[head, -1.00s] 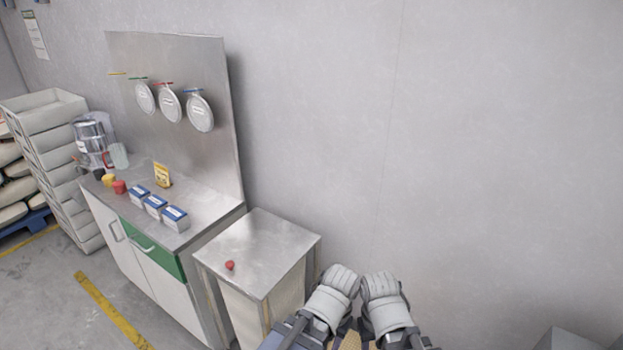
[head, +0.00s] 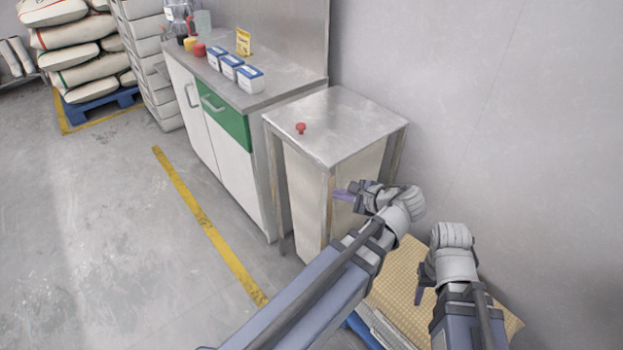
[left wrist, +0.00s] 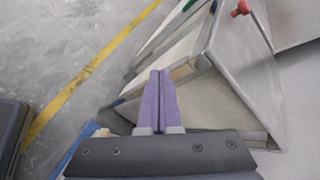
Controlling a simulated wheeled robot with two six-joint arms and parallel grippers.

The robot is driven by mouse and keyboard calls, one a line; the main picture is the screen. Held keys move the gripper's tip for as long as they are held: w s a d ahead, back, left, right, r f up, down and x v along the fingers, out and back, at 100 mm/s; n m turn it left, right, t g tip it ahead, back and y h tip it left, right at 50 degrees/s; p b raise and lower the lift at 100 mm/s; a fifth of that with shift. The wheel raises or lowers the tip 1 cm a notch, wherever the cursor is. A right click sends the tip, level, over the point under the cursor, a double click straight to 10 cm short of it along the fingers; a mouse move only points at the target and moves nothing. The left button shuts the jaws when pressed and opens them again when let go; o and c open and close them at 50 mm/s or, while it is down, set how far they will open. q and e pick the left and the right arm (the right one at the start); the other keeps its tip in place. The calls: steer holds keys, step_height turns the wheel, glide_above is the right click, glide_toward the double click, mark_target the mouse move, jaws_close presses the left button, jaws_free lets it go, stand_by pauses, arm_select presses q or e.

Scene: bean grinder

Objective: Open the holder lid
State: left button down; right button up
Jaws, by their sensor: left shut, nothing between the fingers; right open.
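The holder (head: 312,200) is a tall bin with pale panels and a metal frame. Its flat steel lid (head: 345,120) lies level on top, with a small red knob (head: 300,128) near its left corner. The lid (left wrist: 245,85) and the red knob (left wrist: 241,9) also show in the left wrist view. My left gripper (head: 344,194) is shut and empty, beside the holder's near side and below the lid's edge. Its purple fingers (left wrist: 162,75) are together. My right gripper (head: 420,294) is open and hangs lower, to the right, apart from the holder.
A steel counter (head: 285,92) with a green drawer (head: 222,117) stands left of the holder. It carries several blue-white boxes (head: 250,80) and a yellow packet (head: 243,42). A wall (head: 520,140) stands behind. A tan sack (head: 405,290) lies below my arms.

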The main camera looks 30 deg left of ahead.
mark_target(311, 157)
arm_select(q)
steer(key=w+a+f+m+t+y+b, duration=0.4)
steer(key=m+y+b, duration=0.4)
steer(key=b, duration=1.3)
step_height(311, 157, down, 2)
steer(key=shift+w+a+f+m, duration=0.25)
steer(key=shift+w+a+m, duration=0.25)
steer(key=shift+w+m, duration=0.65)
steer(key=x, duration=0.3)
steer(key=p+x, duration=0.1)
steer(key=x, duration=0.3)
steer(key=p+x, duration=0.1)
steer(key=x, duration=0.2)
steer(key=shift+a+r, duration=0.15)
steer(key=shift+r, duration=0.2)
steer(key=r+p, duration=0.2)
steer(key=shift+d+r+p, duration=0.15)
steer(key=shift+d+p, duration=0.05)
steer(key=shift+p, duration=0.15)
steer(key=shift+r+p, duration=0.7)
